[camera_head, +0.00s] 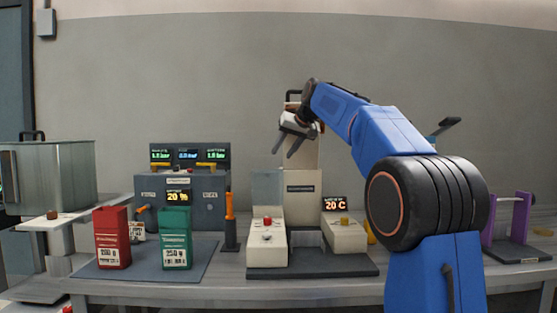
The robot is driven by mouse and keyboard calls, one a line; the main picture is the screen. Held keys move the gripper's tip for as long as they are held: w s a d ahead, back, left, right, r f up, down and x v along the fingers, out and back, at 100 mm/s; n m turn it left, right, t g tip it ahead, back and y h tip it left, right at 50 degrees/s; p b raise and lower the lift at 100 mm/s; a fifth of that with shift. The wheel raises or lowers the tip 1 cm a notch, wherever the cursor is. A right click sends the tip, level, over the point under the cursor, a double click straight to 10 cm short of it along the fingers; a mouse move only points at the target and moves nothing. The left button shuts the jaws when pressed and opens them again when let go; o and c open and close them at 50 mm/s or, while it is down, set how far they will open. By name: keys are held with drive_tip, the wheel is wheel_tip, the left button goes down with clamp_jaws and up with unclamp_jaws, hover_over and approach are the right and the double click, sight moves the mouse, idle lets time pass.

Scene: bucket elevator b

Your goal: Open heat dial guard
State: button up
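A beige machine (301,203) stands on a dark base on the bench, with a tall column at its back. Its right block (344,233) carries a yellowish knob (344,220), below a display (335,204) reading 20 C. Its left block (267,247) has a red button (267,220) and a small switch. A pale see-through panel (264,188) stands upright behind the left block. I cannot tell which part is the heat dial guard. My gripper (287,148) is in front of the column's upper part, above both blocks, fingers apart and pointing down. It appears empty and touches neither block.
A red packet (112,238) and a green packet (175,239) stand on a dark mat (208,262) at left. An orange-handled tool (230,220) stands beside the machine. A grey console (190,200) is behind. A purple frame (508,222) stands at right.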

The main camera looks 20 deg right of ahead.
drive_tip(key=shift+v, duration=0.85)
